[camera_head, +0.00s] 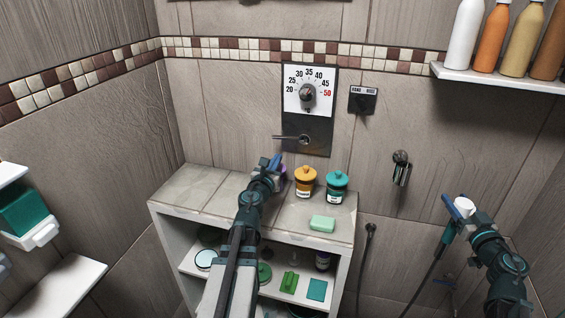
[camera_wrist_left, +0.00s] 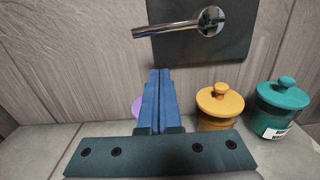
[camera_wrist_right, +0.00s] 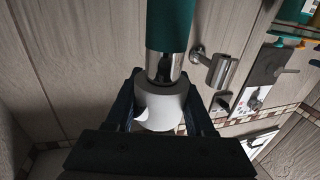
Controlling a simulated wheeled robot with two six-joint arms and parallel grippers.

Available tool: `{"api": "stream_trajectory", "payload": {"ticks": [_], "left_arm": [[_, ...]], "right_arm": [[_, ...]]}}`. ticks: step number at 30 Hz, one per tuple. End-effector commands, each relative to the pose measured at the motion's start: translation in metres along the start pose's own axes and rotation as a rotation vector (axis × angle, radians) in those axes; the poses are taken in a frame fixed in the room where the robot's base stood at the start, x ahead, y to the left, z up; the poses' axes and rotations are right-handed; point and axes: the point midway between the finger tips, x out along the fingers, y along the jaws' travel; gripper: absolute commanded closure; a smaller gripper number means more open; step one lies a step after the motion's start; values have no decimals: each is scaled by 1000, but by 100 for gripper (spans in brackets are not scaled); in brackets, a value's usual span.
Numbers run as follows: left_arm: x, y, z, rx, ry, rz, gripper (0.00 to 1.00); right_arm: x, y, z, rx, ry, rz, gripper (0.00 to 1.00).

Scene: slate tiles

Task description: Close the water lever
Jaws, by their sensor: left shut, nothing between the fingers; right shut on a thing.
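The chrome water lever (camera_head: 293,139) sits on the dark lower plate under the temperature dial (camera_head: 307,95) and points left, about horizontal. In the left wrist view the lever (camera_wrist_left: 170,29) shows above my fingertips, with a gap between. My left gripper (camera_head: 270,162) is shut and empty, over the back of the tiled shelf top, below the lever. My right gripper (camera_head: 460,207) is shut on a white-headed shower handset with a teal and chrome handle (camera_wrist_right: 169,25); the fingers enclose its white part (camera_wrist_right: 162,106).
An orange jar (camera_head: 305,183) and a teal jar (camera_head: 337,187) stand right of my left gripper, with a green soap bar (camera_head: 322,223) in front. A chrome holder (camera_head: 401,168) is on the wall. Bottles line a shelf (camera_head: 490,78) at upper right.

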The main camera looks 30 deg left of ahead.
Motion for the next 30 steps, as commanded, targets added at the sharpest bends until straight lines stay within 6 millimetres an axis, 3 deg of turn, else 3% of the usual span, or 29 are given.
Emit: {"api": "stream_trajectory", "payload": {"ticks": [1,8,10,15,30], "left_arm": [[16,1,0,0,0,0,100],[64,1,0,0,0,-1,100],[52,0,19,0,0,0,100],[45,0,35,0,0,1,100],[43,1,40,-1,0,1,100]], "right_arm": [[0,0,0,0,0,0,100],[0,0,0,0,0,0,100],[0,0,-18,1,0,0,100],[0,0,-35,0,0,0,100],[0,0,-40,0,0,0,100]]}}
